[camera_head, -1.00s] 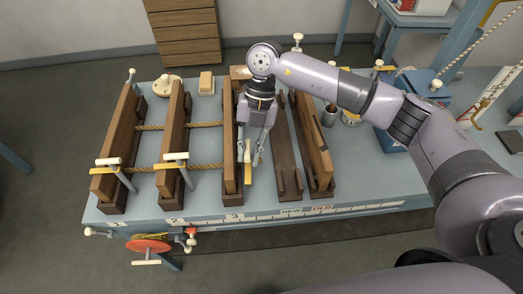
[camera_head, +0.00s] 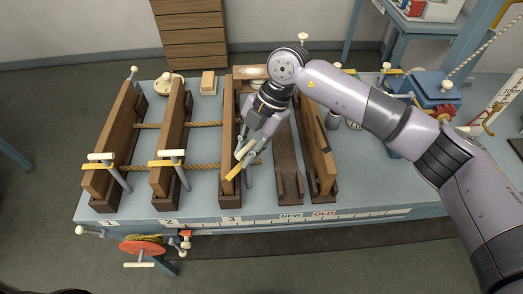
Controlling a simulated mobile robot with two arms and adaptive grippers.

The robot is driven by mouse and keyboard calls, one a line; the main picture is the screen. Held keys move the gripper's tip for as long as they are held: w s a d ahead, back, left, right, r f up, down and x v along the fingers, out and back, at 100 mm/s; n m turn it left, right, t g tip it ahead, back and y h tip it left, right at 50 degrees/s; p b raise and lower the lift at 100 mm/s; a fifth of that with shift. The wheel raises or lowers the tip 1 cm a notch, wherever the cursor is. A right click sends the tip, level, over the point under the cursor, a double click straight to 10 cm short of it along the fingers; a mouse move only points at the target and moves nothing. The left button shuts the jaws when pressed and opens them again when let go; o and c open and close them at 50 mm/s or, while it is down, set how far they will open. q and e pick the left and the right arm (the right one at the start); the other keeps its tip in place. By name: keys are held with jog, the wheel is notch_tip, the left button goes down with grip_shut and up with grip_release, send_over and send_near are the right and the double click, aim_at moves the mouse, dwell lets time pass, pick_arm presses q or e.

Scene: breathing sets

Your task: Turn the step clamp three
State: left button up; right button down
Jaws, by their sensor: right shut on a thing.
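The step clamp at board three has a cream T-handle (camera_head: 245,149) and a yellow bar (camera_head: 236,171), near the front of the third wooden board (camera_head: 228,125). My right gripper (camera_head: 252,150) is over this handle with its fingers around it, shut on it. The handle and yellow bar lie slanted, and the fingers partly hide the handle and the clamp's screw. Two similar clamps stand at the fronts of the first board (camera_head: 102,157) and the second board (camera_head: 172,154). My left gripper is not in view.
The blue bench (camera_head: 140,205) has number labels along its front edge. Ropes (camera_head: 205,165) link the left boards. A channel board and a further board (camera_head: 318,150) stand right of the gripper. A red reel (camera_head: 142,248) hangs below the front edge. A metal cup (camera_head: 333,118) stands behind.

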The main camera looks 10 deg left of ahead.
jog(key=shift+w+a+r, duration=0.2)
jog(key=shift+r, duration=0.15)
jog(key=c, duration=1.9)
grip_release()
jog(key=o, duration=0.3)
jog(key=shift+f, duration=0.25)
jog(key=v, duration=1.2)
jog(key=shift+s, duration=0.1)
